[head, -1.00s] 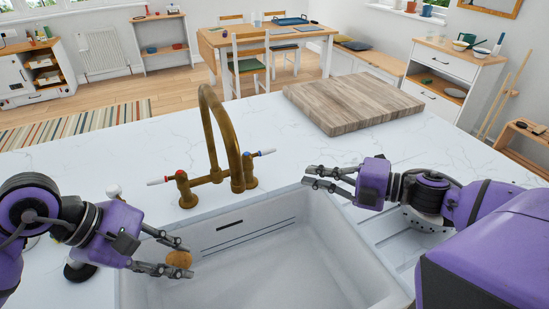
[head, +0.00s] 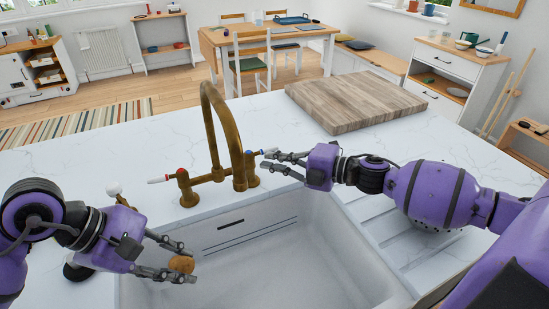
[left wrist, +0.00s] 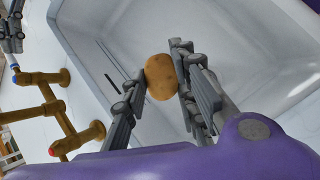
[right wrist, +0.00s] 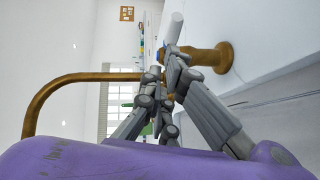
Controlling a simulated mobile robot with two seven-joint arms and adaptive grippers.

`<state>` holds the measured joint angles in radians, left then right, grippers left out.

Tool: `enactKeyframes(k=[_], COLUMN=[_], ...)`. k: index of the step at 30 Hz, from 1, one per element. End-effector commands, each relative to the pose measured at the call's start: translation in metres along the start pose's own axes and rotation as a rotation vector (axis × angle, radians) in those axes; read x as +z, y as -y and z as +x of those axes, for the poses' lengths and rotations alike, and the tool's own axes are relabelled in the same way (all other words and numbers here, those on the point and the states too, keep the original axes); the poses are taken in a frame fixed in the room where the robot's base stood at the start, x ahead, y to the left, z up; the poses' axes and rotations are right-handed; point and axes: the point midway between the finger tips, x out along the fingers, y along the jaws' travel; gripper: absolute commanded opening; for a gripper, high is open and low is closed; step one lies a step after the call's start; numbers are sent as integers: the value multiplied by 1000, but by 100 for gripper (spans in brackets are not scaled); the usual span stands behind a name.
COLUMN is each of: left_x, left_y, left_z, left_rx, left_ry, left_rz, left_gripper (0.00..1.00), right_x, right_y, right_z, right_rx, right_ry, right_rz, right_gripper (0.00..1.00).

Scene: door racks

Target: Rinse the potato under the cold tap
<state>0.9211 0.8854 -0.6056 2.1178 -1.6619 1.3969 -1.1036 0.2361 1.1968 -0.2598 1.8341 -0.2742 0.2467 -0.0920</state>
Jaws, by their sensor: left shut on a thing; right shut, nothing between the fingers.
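The brown potato (head: 181,264) is held between the fingers of my left gripper (head: 176,260), over the left part of the white sink (head: 330,250). It also shows between the fingers in the left wrist view (left wrist: 160,77). The brass tap (head: 207,120) stands behind the sink, its spout right of the potato. The cold lever, white with a blue mark (head: 268,152), is on its right side. My right gripper (head: 268,160) is shut and empty, its fingertips at this lever; contact is unclear. In the right wrist view the lever (right wrist: 176,28) is just beyond the fingertips. No water stream shows.
The hot lever with a red mark (head: 162,180) is on the tap's left. A wooden board (head: 355,102) lies on the counter behind the sink to the right. A ribbed drainer (head: 400,245) is right of the sink.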

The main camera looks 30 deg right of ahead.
Motion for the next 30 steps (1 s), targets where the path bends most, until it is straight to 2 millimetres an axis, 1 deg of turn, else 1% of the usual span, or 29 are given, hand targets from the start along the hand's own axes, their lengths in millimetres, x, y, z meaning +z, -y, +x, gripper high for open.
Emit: enactKeyframes(k=[12,14,18,20,24,30], left_x=[0,-2,-12,-14,-14,-13], left_y=[0,2,12,14,13,13], left_z=[0,5,25,29,29,28], left_rx=[0,-5,-25,-29,-28,-27], left_ry=[1,5,22,25,25,24], left_rz=[0,-5,-22,-25,-25,-24], left_gripper=[6,6,6,6,6,6], right_x=[3,5,14,16,17,17], right_y=[0,2,6,5,0,-2], right_z=[3,4,8,9,9,9], right_rx=[-1,-3,-15,-16,-14,-12], right_ry=[-2,-12,-63,-79,-89,-86], right_rz=[0,-1,-7,-8,-11,-13], right_gripper=[0,0,0,0,0,0])
